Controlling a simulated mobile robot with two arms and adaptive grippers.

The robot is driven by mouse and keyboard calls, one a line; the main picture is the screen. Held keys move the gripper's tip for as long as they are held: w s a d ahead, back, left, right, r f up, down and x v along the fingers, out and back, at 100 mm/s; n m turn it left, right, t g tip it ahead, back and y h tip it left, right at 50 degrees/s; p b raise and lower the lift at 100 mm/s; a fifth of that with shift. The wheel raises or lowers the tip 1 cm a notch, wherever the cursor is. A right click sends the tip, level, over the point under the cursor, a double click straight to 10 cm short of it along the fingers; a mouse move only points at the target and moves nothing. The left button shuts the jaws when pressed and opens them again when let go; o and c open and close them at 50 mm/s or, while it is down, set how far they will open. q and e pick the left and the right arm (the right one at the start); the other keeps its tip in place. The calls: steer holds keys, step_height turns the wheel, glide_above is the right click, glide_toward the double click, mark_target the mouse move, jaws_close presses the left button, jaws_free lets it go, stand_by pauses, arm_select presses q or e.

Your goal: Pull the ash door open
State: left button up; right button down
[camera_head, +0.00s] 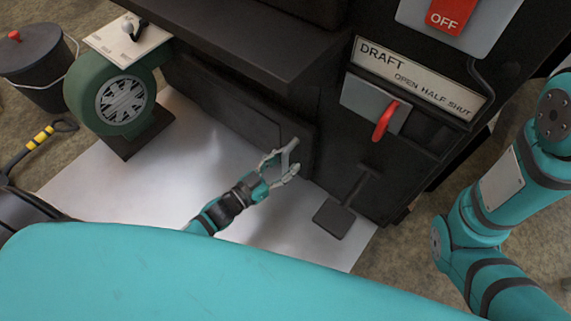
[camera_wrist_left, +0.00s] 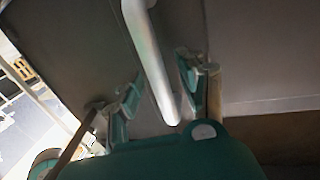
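The ash door (camera_head: 225,103) looks to be the low dark panel at the base of the black evaporator front, and it appears closed. My left gripper (camera_head: 281,164) is at the right end of this panel, above the pale floor sheet. In the left wrist view, a light metal bar handle (camera_wrist_left: 149,62) runs between the two fingers of my left gripper (camera_wrist_left: 158,92). The fingers are apart, one on each side of the bar, with gaps visible. The dark door face (camera_wrist_left: 75,45) lies behind the bar. My right gripper is out of view; only my right arm shows.
A green blower (camera_head: 122,100) stands left of the door, with a dark bucket (camera_head: 33,65) and a yellow-striped tool (camera_head: 42,137) further left. A dark pedal (camera_head: 335,218) sits low on the right, below a red draft lever (camera_head: 385,120). A dark ledge (camera_head: 235,45) overhangs the door.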

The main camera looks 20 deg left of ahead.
arm_select(q)
jaws_close()
stand_by(0.3)
stand_by(0.5)
